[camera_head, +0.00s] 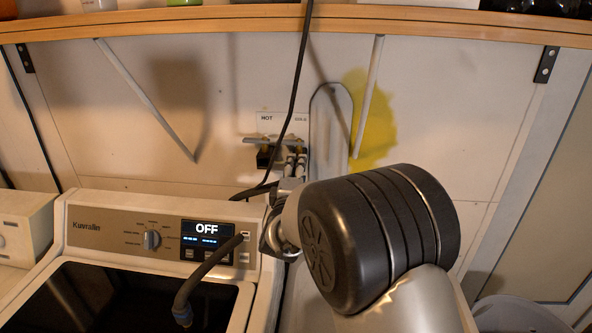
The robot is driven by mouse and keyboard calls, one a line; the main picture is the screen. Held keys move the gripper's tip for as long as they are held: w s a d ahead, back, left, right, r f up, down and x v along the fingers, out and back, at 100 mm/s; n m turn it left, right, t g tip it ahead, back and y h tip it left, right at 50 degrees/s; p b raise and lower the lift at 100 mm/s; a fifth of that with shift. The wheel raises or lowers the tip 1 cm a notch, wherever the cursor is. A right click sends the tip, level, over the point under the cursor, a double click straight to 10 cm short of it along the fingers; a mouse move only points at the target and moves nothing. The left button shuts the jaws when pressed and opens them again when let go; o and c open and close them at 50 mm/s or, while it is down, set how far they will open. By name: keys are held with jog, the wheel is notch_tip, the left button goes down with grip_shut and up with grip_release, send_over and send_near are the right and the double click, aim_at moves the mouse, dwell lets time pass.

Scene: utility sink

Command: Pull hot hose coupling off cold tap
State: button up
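The tap box (284,125) on the back wall has a HOT label on its left and a COLD label on its right. A dark tap fitting (264,157) shows below the HOT side. Below the COLD side, grey and dark parts crowd together, and I cannot separate the cold tap, a coupling and my fingertips there. My gripper (291,172) reaches up to this spot from below. My dark wrist hides much of it, and its opening is unclear.
The washing machine (100,232) with an OFF display stands at left. A black cable (298,85) runs down past the taps. A wooden shelf (150,22) with diagonal braces crosses above. A tall rounded panel (330,115) stands right of the taps, close to my wrist.

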grip_shut()
dwell(0.3)
jog(key=shift+s, duration=0.1)
jog(key=shift+s+a, duration=0.1)
jog(key=shift+s, duration=2.8)
